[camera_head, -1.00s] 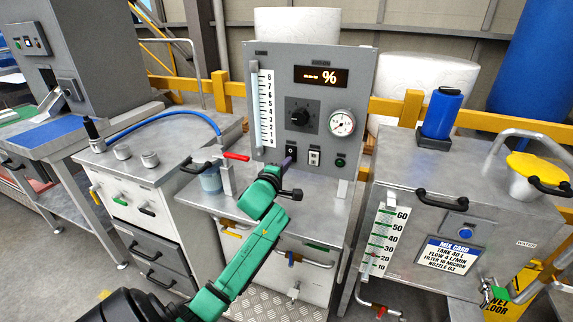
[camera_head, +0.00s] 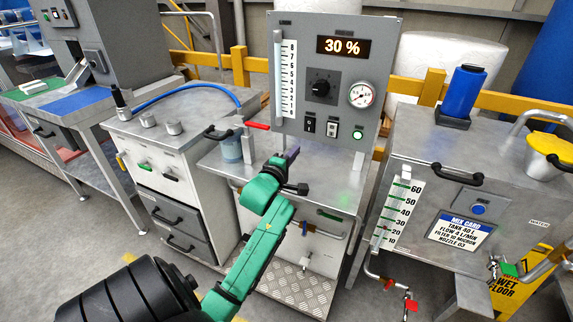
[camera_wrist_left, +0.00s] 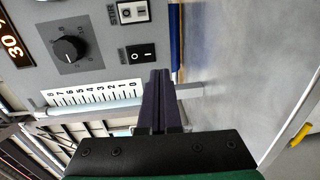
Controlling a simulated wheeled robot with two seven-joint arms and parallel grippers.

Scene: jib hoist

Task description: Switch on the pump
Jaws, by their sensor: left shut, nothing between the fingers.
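The grey control panel (camera_head: 282,30) stands upright on its metal bench. Its orange display (camera_head: 345,46) reads 30 %. The black rocker switch (camera_head: 310,125) sits low on the panel; it also shows in the left wrist view (camera_wrist_left: 141,54). A white rocker switch (camera_head: 332,129) is beside it, and it shows in the wrist view (camera_wrist_left: 132,12) too. The green lamp (camera_head: 358,134) to their right is lit. My left gripper (camera_head: 293,154) is shut and empty, just below the black switch and apart from it; its dark fingers also show in the wrist view (camera_wrist_left: 160,78).
A dial knob (camera_head: 320,89), a gauge (camera_head: 361,95) and a level scale (camera_head: 288,78) are on the panel. A red-handled valve (camera_head: 256,126) stands left of my gripper. The grey tank (camera_head: 420,150) with a blue bottle (camera_head: 465,90) is at right.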

